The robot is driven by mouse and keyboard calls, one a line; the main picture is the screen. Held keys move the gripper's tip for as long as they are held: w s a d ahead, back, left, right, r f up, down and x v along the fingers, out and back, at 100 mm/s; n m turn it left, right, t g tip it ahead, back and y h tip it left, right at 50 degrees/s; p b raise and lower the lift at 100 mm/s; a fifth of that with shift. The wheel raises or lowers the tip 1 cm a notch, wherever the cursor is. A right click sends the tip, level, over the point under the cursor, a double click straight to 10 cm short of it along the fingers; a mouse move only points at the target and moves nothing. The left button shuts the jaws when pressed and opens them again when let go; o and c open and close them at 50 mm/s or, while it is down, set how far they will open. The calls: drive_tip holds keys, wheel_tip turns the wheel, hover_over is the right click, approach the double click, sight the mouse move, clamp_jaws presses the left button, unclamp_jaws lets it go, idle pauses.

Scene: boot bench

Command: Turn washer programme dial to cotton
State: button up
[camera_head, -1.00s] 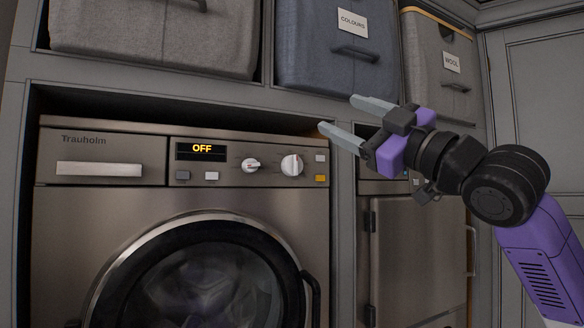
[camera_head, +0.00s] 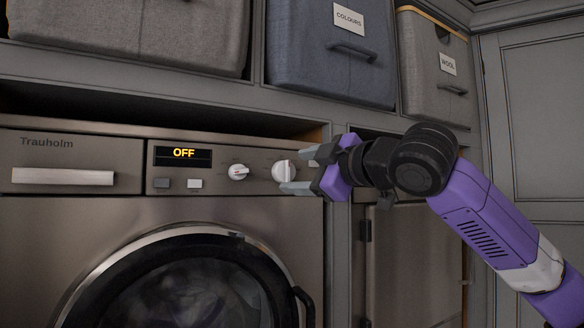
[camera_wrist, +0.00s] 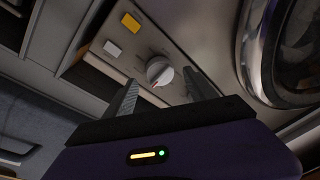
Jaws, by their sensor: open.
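The washer (camera_head: 100,215) has a metal front panel with a display (camera_head: 183,155) reading OFF. Two round knobs sit right of the display: a smaller one (camera_head: 238,173) and a larger one (camera_head: 284,170). Which is the programme dial I cannot read from the labels. My gripper (camera_head: 297,172) is open, at the right end of the panel, its fingers close to the larger knob. In the wrist view a round knob (camera_wrist: 160,71) with a red mark lies ahead, between the two open fingertips (camera_wrist: 163,88). Contact is not visible.
Yellow (camera_wrist: 131,22) and white (camera_wrist: 112,48) buttons sit beside the knob. The round door (camera_head: 180,285) and its dark handle (camera_head: 304,305) lie below the panel. Fabric bins, one labelled COLOURS (camera_head: 335,60) and one labelled WOOL (camera_head: 432,75), stand on the shelf above.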

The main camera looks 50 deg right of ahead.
sight(285, 172)
drive_tip(key=shift+w+d, duration=0.15)
drive_tip(key=shift+w, duration=1.2)
drive_tip(key=c, duration=1.4)
drive_tip(key=shift+f, duration=0.1)
drive_tip(key=m+b, duration=0.1)
drive_tip(key=m, duration=0.2)
drive_tip(key=shift+f, duration=0.1)
drive_tip(key=shift+m+t+b, duration=0.5)
drive_tip(key=shift+m+b, duration=0.1)
drive_tip(key=shift+m, duration=1.8)
